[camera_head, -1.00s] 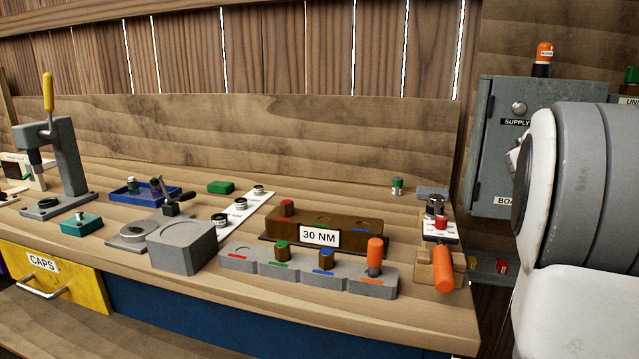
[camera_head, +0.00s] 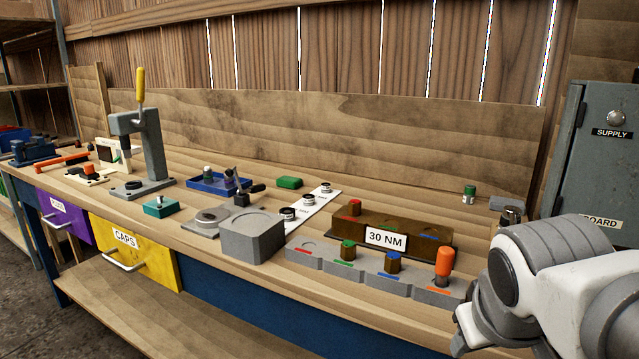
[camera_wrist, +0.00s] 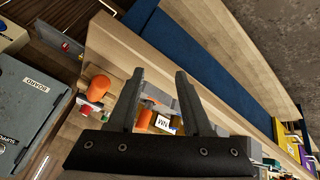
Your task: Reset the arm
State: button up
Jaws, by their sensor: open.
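My gripper (camera_wrist: 157,98) shows in the wrist view with its two dark fingers apart and nothing between them. It is above and apart from the workbench (camera_head: 330,290). Behind the fingers are the orange-handled tool (camera_wrist: 98,88) and the label block (camera_wrist: 163,122). In the head view my white and grey arm fills the lower right corner and hides the bench's right end. The gripper itself is not visible there.
The bench holds a grey press with yellow lever (camera_head: 147,150), a grey block (camera_head: 252,237), a 30 NM holder (camera_head: 385,237) and a row of grey sockets (camera_head: 340,268). A SUPPLY cabinet (camera_head: 600,160) stands at right. Yellow CAPS drawer (camera_head: 135,250) is shut.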

jog(key=s+a+f+m+y, duration=0.1)
jog(key=s+a+f+y, duration=0.25)
jog(key=a, duration=0.25)
notch_tip(320, 180, up, 23)
jog(key=h+p, duration=0.1)
jog(key=p, duration=2.1)
jog(key=shift+w+d+f, duration=0.15)
jog(key=shift+d, duration=0.05)
